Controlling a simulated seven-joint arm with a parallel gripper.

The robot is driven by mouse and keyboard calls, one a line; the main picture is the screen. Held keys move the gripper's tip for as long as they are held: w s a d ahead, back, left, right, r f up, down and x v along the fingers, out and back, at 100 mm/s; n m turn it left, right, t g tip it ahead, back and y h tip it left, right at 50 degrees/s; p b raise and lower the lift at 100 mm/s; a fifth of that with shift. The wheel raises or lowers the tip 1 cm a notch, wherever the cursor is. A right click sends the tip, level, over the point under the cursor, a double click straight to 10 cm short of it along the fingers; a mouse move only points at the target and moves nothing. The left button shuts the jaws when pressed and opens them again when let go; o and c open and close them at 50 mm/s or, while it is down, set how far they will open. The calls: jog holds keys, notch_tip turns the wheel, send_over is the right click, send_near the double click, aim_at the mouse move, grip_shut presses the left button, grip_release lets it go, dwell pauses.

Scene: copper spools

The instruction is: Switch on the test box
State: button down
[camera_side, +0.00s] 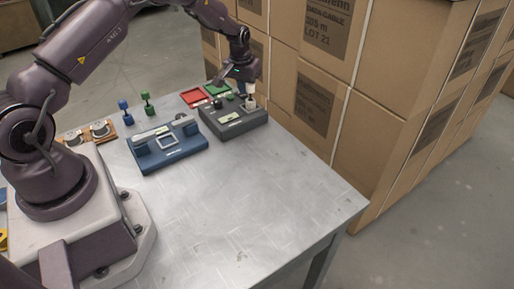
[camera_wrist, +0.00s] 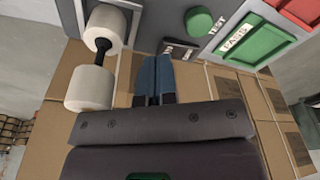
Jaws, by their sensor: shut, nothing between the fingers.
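The test box (camera_side: 233,121) is a dark grey case at the far side of the table; part of its top also shows in the wrist view (camera_wrist: 148,22). It has a round green button (camera_wrist: 199,21) beside a TEST label. A small black switch with pale markings (camera_wrist: 178,49) lies beside the button. A white spool (camera_wrist: 88,88) is at the box's other side and also shows in the side view (camera_side: 251,103). My gripper (camera_side: 243,93) is over the box, near the spool. Its fingers (camera_wrist: 153,62) are together and empty, tips near the switch. Whether they touch it I cannot tell.
A red tray (camera_side: 194,97) and a green tray (camera_side: 216,88) lie behind the box. A blue fixture (camera_side: 170,154) stands left of it, with a green spool (camera_side: 147,104) and a blue spool (camera_side: 125,113) behind. Stacked cartons (camera_side: 318,104) border the table. The table's front right is clear.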

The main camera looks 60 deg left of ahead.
aim_at(245, 98)
jog(key=shift+s+f, duration=0.1)
jog(key=shift+f, duration=0.05)
notch_tip(245, 98, up, 7)
dwell(0.7)
jog(key=s+d+r+m+t, duration=0.1)
jog(key=s+d+r+m, duration=0.1)
jog(key=s+d+r, duration=0.5)
jog(key=s+d+r+m+t, duration=0.1)
jog(key=s+d+r+m, duration=0.1)
jog(key=s+d+r, duration=0.5)
jog(key=s+d+r+m+t, duration=0.2)
jog(key=s+d+r, duration=0.5)
jog(key=s, duration=0.9)
jog(key=shift+s+d+r+h, duration=0.3)
jog(key=shift+r+h, duration=0.1)
jog(key=shift+r, duration=0.15)
